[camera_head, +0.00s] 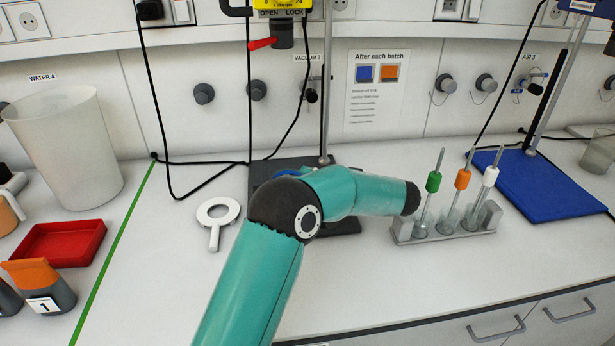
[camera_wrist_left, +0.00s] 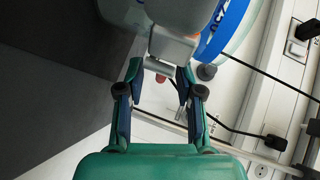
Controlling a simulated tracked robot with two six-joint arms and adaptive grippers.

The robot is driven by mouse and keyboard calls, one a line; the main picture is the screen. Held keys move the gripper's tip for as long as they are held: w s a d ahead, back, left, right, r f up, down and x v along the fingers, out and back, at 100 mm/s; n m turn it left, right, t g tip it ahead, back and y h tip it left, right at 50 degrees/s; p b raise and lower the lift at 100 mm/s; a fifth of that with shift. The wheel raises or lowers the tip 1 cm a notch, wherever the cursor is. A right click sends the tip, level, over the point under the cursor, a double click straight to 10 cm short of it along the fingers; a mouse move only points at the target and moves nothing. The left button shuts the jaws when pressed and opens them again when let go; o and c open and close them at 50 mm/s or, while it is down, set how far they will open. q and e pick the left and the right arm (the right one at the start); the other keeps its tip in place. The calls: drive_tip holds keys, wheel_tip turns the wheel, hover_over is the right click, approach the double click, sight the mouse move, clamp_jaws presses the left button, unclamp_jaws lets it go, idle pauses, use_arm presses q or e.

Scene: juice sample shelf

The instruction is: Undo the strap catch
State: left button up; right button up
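My left gripper (camera_wrist_left: 159,72) points at this block. Its two dark fingers are apart, with the tips on either side of the block's lower bar. I cannot tell whether they touch it. In the head view, my teal arm covers most of this spot and hides the gripper. Only a bit of blue (camera_head: 284,172) shows above the arm. My right gripper is out of view.
A rack (camera_head: 445,232) with several tubes stands just right of my arm. A white ring with a handle (camera_head: 213,226) lies to the left. A dark stand base (camera_head: 345,226) is behind the arm.

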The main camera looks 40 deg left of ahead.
use_arm(q)
drive_tip(key=shift+a+f, duration=0.1)
drive_tip(key=shift+a, duration=0.35)
drive_tip(key=shift+c, duration=0.2)
clamp_jaws()
drive_tip(key=shift+d+f+m+t+b, duration=0.1)
drive_tip(key=shift+f+m+t+b, duration=0.1)
drive_tip(key=shift+m+t+b, duration=0.3)
drive_tip(key=m+t+b, duration=0.1)
drive_tip(key=t+b, duration=0.1)
drive_tip(key=b, duration=0.1)
drive_tip(key=d+m+t+h+b, duration=0.1)
drive_tip(key=m+t+b, duration=0.1)
drive_tip(key=b, duration=0.2)
drive_tip(key=w+m+t+b, duration=0.1)
drive_tip(key=m+t+b, duration=0.1)
drive_tip(key=t+b, duration=0.1)
drive_tip(key=shift+d+f+b, duration=0.25)
drive_tip(key=shift+f+b, duration=0.1)
drive_tip(key=shift+b, duration=0.25)
drive_tip(key=shift+w+d+r+m+t+h+b, duration=0.1)
drive_tip(key=shift+d+r+m+t+h+b, duration=0.05)
drive_tip(key=shift+m+t+h+b, duration=0.3)
drive_tip(key=shift+d+r+m+t+h+b, duration=0.1)
drive_tip(key=shift+m+t+h+b, duration=0.15)
drive_tip(key=shift+m+t+b, duration=0.25)
